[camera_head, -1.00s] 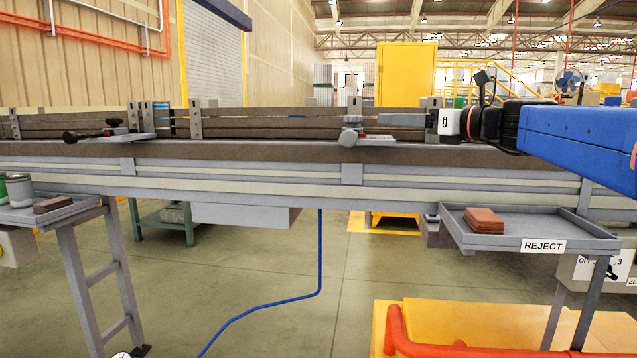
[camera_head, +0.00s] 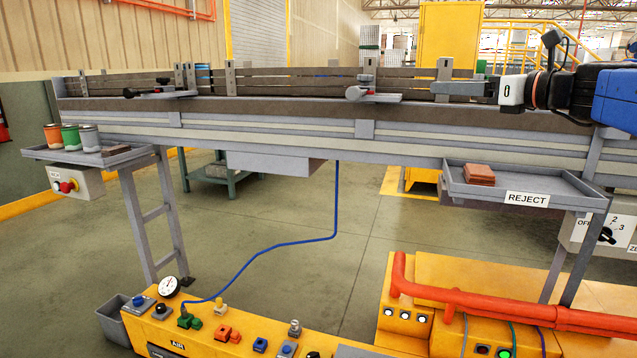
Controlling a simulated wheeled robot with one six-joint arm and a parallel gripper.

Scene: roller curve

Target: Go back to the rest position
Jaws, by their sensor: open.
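My arm enters from the right edge, with a blue link, black joints and a white wrist part marked 0. My gripper (camera_head: 452,88) points left from it, grey and slim, seen side-on in front of the conveyor's far rail. The gap between its fingers is hard to make out from this side. No object shows in it. The conveyor (camera_head: 300,109) runs across the view beneath and behind the gripper.
A REJECT tray (camera_head: 560,184) holds brown pieces (camera_head: 480,174). A left tray (camera_head: 135,154) holds several cans (camera_head: 70,137) and brown pieces. Below are a yellow control panel (camera_head: 205,325) and orange pipes (camera_head: 470,297). Open floor (camera_head: 330,270) lies between.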

